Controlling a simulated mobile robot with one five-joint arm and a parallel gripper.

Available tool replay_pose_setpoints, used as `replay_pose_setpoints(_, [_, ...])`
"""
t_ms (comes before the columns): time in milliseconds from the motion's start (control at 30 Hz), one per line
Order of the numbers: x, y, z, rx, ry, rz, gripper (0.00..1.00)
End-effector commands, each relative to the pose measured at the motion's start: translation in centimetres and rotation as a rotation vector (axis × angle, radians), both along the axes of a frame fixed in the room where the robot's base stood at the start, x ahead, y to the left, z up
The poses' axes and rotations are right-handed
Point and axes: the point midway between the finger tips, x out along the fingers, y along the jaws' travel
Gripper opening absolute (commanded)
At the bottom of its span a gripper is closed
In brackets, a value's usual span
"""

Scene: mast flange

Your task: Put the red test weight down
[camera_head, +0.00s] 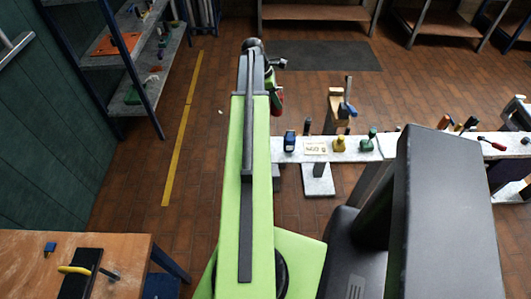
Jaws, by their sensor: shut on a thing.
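My green arm reaches away from me up the middle of the picture. My gripper (273,88) is at its far end, mostly hidden behind the arm. A small red part of the test weight (278,98) shows at the arm's right edge, in the shut gripper. The rest of the weight and the jaws' contact are hidden. The weight appears to be left of and beyond the narrow grey shelf, apart from the things on it.
The narrow grey shelf (349,156) at right carries a blue item (290,141), a yellow weight (339,144), a green one (368,141) and a label card (315,148). A wooden table (40,240) stands front left, a shelving rack (150,95) back left. Floor between is clear.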

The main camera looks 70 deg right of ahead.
Motion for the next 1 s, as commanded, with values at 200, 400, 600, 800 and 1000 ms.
replay_pose_setpoints(200, [-0.4,-0.1,-0.5,0.0,0.001,-0.005,0.0])
replay_pose_setpoints(400, [0.0,4.0,-3.4,0.0,0.0,-0.004,0.0])
replay_pose_setpoints(600, [0.7,8.6,-6.1,0.0,0.001,-0.002,0.0])
replay_pose_setpoints(800, [1.2,11.1,-7.3,0.0,0.001,-0.004,0.0])
replay_pose_setpoints(1000, [1.3,11.2,-7.4,0.0,0.001,-0.004,0.0])
